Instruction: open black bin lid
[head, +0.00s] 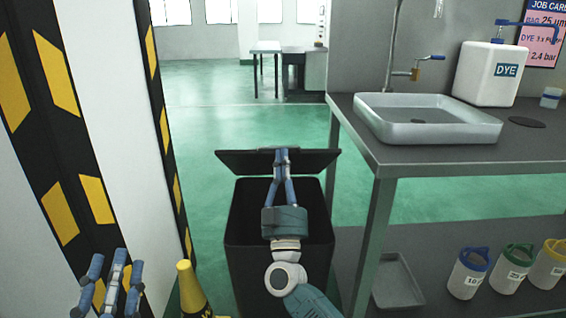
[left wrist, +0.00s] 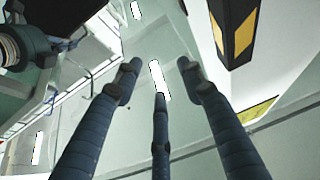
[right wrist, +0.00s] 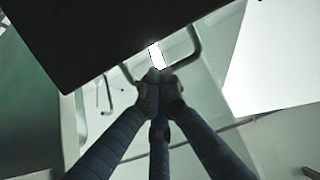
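The black bin (head: 235,255) stands on the floor in the middle of the head view. Its lid (head: 240,160) is raised and tilted at the back of the bin, and the dark opening shows. My right gripper (head: 281,155) reaches over the opening, with its fingertips in front of the lid near its upper edge. In the right wrist view its fingers (right wrist: 158,80) are drawn together just by the edge of the dark lid (right wrist: 100,35); I cannot tell whether they touch it. My left gripper (head: 110,270) is at the lower left, fingers (left wrist: 160,85) spread and empty.
A metal bench (head: 420,165) with a sink (head: 425,125) and white dye canister (head: 490,75) stands right of the bin. Jugs (head: 468,275) and a tray (head: 397,285) are on its lower shelf. A striped post (head: 60,130) and yellow-topped object (head: 190,288) stand left.

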